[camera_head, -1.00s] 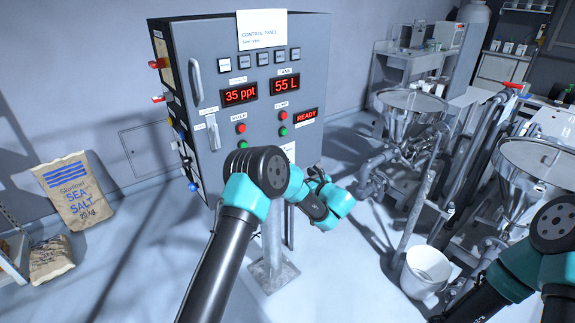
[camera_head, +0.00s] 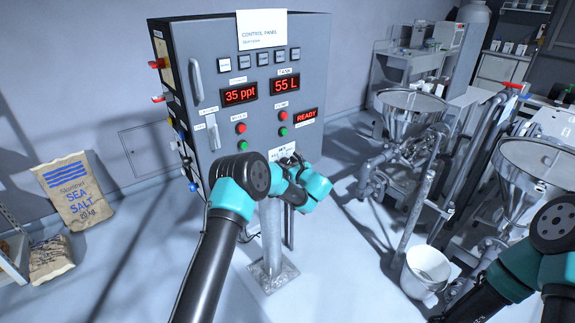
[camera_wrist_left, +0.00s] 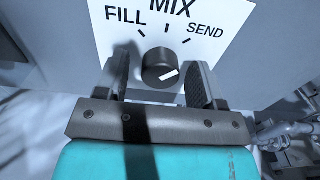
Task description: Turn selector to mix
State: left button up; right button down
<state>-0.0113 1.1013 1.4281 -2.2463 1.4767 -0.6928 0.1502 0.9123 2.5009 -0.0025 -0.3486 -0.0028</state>
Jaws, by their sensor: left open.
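The selector (camera_wrist_left: 158,66) is a round black knob on a white label (camera_wrist_left: 222,18) marked FILL, MIX and SEND. Its white pointer faces right and slightly up, on the SEND side rather than at MIX. My left gripper (camera_head: 293,160) is at the lower front of the grey control panel (camera_head: 220,140). In the left wrist view its fingers are open, one on each side of the knob, with a visible gap on both sides. In the head view the gripper hides the knob, and only part of its label shows. My right gripper is out of view.
Above the selector are red and green buttons (camera_head: 283,132), and displays reading 35 ppt, 55 L and READY (camera_head: 306,115). Steel hoppers (camera_head: 412,105) and pipes stand to the right, a white bucket (camera_head: 428,268) below them. Salt sacks (camera_head: 75,195) lean at left.

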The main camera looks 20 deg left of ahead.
pick_arm(q)
jog(key=c, duration=0.9)
jog(key=shift+n, duration=0.3)
jog(key=n, duration=0.3)
jog(key=shift+n, duration=0.4)
jog(key=n, duration=0.4)
jog(key=shift+n, duration=0.3)
jog(key=o, duration=0.9)
